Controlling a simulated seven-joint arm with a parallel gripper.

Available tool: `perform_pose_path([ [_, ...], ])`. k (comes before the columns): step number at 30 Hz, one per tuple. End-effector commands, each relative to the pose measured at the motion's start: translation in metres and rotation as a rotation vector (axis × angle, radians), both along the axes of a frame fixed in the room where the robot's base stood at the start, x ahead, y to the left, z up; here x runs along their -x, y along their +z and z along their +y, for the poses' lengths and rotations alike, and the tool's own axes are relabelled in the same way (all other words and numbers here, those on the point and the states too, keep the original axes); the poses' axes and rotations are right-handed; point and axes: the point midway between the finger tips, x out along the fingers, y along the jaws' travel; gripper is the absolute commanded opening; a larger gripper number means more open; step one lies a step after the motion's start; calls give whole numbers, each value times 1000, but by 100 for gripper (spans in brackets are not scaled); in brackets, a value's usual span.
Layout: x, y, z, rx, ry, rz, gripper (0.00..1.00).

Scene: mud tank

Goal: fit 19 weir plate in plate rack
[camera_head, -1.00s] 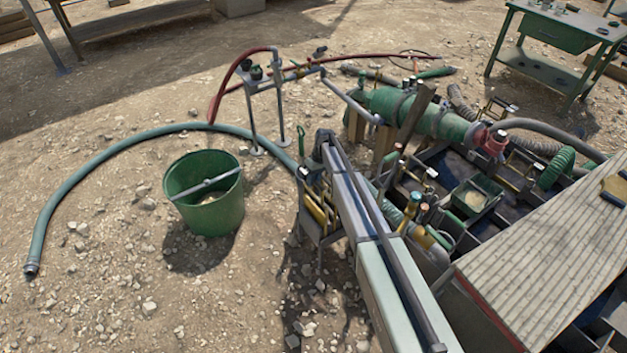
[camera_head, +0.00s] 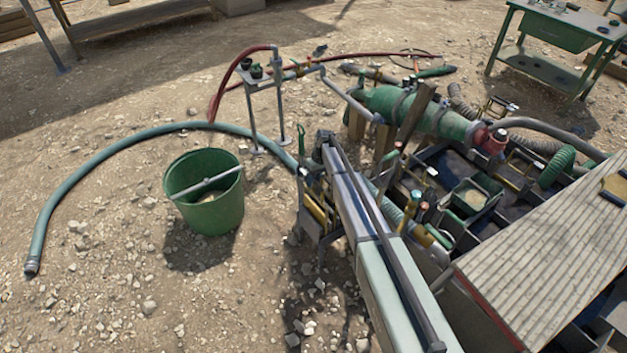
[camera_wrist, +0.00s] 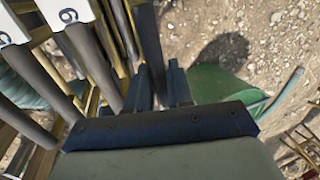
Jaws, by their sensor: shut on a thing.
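In the wrist view my gripper (camera_wrist: 162,90) is shut on a dark, thin piece (camera_wrist: 150,38), which I take to be the weir plate. It is seen nearly edge-on, and no number can be read on it. The yellow-barred plate rack (camera_wrist: 115,32) is just left of it. I cannot tell whether the held plate is inside a slot. Two white plates (camera_wrist: 66,13) with dark edges and black digits stand at the left of the rack. In the head view the rack (camera_head: 317,212) shows beside my arm, which hides the gripper's jaws.
A green bucket (camera_head: 205,210) with a bar across it stands left of the rack. A teal hose (camera_head: 90,160) curves over the gravel. The compartmented tank (camera_head: 450,170) with a green cylinder (camera_head: 425,112) lies to the right. Stony ground at front left is free.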

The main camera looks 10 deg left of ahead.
Motion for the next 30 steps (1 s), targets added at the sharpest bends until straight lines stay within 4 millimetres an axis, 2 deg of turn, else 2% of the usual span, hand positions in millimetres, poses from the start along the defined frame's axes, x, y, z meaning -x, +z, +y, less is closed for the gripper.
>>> perform_pose_path([
  [6,0,-2,0,0,0,0,0],
  [7,0,-2,0,0,0,0,22],
  [16,0,-2,0,0,0,0,51],
  [25,0,-1,-1,0,0,0,51],
  [30,-3,15,-4,0,0,0,51],
])
